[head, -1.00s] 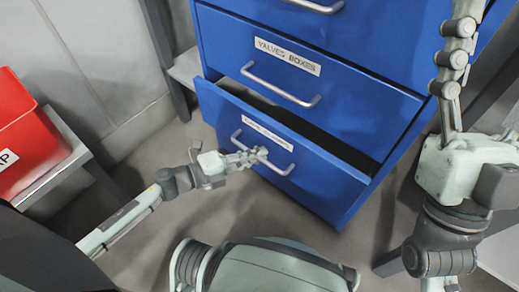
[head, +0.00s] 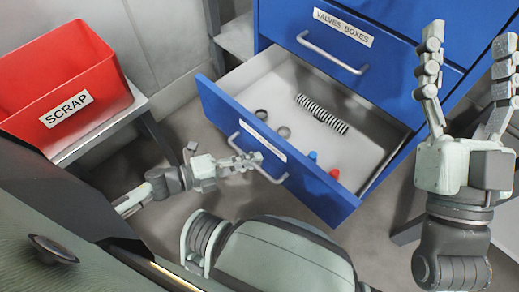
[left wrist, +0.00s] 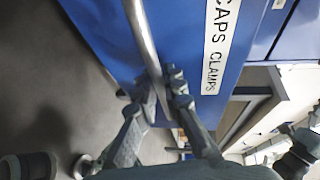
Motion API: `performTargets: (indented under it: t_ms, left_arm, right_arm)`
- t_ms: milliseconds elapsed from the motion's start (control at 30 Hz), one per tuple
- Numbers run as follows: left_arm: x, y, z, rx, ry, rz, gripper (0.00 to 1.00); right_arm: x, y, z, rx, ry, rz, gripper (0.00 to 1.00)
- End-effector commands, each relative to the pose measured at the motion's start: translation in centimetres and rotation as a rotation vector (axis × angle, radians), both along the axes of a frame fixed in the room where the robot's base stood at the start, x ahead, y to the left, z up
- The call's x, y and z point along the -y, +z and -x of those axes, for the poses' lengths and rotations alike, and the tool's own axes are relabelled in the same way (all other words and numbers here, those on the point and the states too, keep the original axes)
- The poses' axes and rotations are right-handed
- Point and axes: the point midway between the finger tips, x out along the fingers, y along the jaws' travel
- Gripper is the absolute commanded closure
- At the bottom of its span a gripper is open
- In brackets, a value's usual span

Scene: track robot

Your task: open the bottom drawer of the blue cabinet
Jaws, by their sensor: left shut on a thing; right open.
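The blue cabinet (head: 388,74) stands at the top right in the head view. Its bottom drawer (head: 325,201) is pulled well out, showing a pale inside. A spring (head: 322,114), two dark rings (head: 261,114) and small blue and red pieces (head: 334,173) lie in it. My left gripper (head: 252,160) is shut on the drawer's handle (head: 240,140). In the left wrist view my left fingers (left wrist: 165,88) close around the handle bar (left wrist: 143,40), beside a label reading "CAPS CLAMPS" (left wrist: 217,45). My right gripper (head: 468,85) is open and empty, raised at the right.
A red bin (head: 66,88) labelled "SCRAP" sits on a grey stand (head: 118,119) at the left. The "VALVES BOXES" drawer (head: 385,62) above is shut. Bare floor (head: 190,122) shows between the stand and the open drawer.

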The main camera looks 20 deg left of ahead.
Motion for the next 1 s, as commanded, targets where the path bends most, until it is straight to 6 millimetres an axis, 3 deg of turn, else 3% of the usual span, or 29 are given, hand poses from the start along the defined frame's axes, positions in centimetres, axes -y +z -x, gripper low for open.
performTargets:
  t_ms: [500, 533, 700, 1000]
  left_arm:
    - [-0.41, 0.03, 0.66, 0.002, 0.003, -0.002, 1.00]
    - [-0.41, 0.03, 0.66, 0.002, 0.003, -0.002, 0.90]
    - [-0.36, 0.02, 0.67, 0.001, 0.002, -0.001, 0.70]
    - [-0.40, 0.01, 0.81, 0.000, 0.001, 0.000, 0.70]
  right_arm:
    - [-0.11, -0.28, -0.13, -0.019, 0.001, 0.006, 0.35]
    - [-0.11, -0.28, -0.13, -0.019, 0.001, 0.006, 0.35]
    - [-0.11, -0.27, -0.13, -0.019, 0.001, 0.006, 0.35]
    - [-0.07, -0.15, -0.06, -0.015, 0.001, 0.006, 0.35]
